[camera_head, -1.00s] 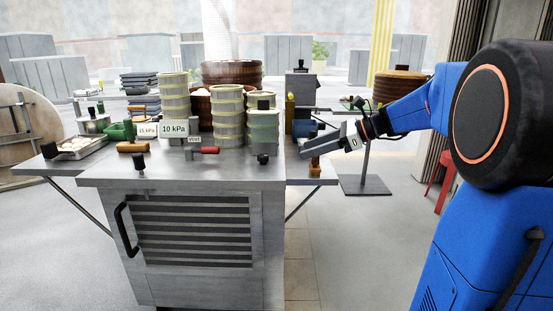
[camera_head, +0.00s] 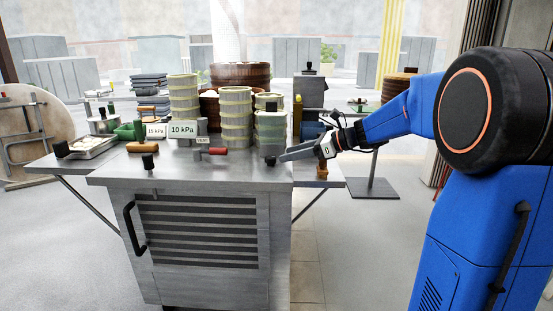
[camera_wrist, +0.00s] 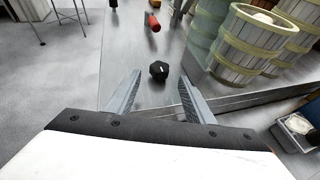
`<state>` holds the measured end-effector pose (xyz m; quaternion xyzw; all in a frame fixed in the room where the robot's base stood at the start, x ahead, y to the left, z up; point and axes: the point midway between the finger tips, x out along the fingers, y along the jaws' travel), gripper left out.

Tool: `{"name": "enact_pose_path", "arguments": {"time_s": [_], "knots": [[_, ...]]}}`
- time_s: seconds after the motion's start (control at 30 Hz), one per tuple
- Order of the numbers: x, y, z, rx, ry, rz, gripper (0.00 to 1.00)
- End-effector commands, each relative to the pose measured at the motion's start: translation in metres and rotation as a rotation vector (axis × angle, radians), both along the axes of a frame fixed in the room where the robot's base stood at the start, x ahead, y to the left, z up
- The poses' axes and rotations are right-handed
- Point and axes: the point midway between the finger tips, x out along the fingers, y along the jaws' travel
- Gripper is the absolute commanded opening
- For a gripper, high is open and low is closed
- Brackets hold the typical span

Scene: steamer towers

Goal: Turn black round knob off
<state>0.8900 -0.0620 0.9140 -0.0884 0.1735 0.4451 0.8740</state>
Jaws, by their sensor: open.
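A black round knob (camera_head: 270,161) stands on the steel cart top near its right front corner. In the wrist view the black knob (camera_wrist: 159,71) has a short pale line on its top and lies just beyond the fingertips, roughly centred between them. My gripper (camera_head: 281,157) reaches in from the right, close to the knob. In the wrist view my gripper (camera_wrist: 160,80) is open, with a finger on either side and nothing held. A second black knob (camera_head: 148,161) stands at the cart's left front.
Steamer towers (camera_head: 235,118) stand behind the knob. A red-handled valve (camera_head: 217,152), also in the wrist view (camera_wrist: 153,22), lies left of it. A small wooden item (camera_head: 322,171) sits on the right side shelf. The cart front has a black handle (camera_head: 133,228).

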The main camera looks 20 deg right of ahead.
Motion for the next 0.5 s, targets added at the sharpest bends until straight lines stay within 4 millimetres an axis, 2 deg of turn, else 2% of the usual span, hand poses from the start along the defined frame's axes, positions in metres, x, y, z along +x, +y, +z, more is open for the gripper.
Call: {"name": "enact_pose_path", "arguments": {"time_s": [0.2,0.5], "knots": [[0.019,0.028,-0.014,0.000,0.002,0.002,0.48],[0.032,0.044,-0.023,0.000,0.002,0.001,0.48]]}}
